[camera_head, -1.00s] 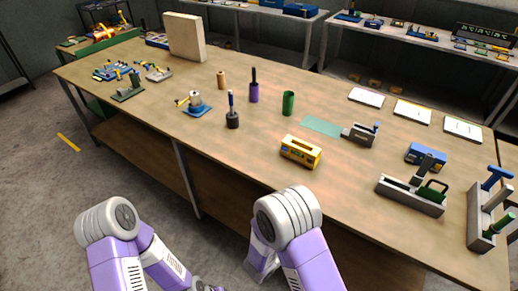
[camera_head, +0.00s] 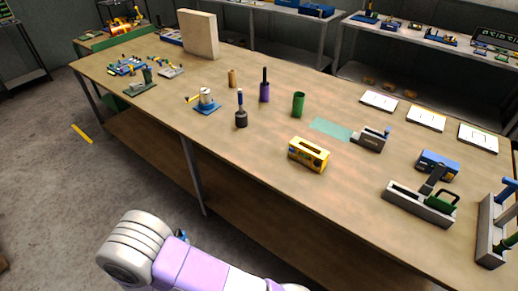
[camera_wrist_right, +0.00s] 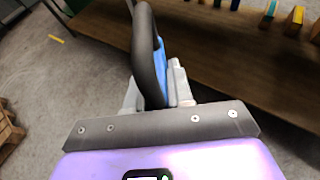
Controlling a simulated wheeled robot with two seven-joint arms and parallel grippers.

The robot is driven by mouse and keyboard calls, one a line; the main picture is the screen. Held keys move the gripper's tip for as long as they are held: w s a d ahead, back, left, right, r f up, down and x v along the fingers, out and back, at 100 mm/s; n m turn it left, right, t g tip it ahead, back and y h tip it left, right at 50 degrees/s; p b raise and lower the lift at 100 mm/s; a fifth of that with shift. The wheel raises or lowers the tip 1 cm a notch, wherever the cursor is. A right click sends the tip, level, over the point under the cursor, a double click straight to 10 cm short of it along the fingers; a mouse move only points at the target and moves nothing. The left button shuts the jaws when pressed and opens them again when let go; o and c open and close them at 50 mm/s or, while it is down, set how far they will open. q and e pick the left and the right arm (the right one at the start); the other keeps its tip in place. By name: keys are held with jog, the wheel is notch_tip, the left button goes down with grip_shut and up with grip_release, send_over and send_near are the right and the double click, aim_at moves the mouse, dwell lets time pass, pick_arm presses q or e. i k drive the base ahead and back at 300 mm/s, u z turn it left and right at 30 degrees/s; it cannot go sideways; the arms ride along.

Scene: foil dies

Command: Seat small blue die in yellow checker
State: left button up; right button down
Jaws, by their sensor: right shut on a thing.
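The yellow checker (camera_head: 308,154) is a yellow box with a slotted top, standing near the front edge of the table in the head view. In the right wrist view my right gripper (camera_wrist_right: 155,92) is shut on a small blue die (camera_wrist_right: 162,72) with a black loop handle. The handle hides part of the die and the fingers. In the head view a small blue and dark bit of the held die (camera_head: 183,236) shows beside my arm, in front of the table and away from the checker. My left gripper is not in view.
The wooden table (camera_head: 250,160) has free room left of the checker. A green cup (camera_head: 298,104), a grey device (camera_head: 371,139) and a grey fixture (camera_head: 419,204) stand around it. A blue block (camera_head: 438,163) is farther right. The table's front edge lies between the held die and the checker.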

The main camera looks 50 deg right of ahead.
aim_at(309, 153)
jog(key=u, duration=0.15)
jog(key=i, duration=2.4)
jog(key=z, duration=3.3)
jog(key=i, duration=0.55)
jog(key=u, duration=0.05)
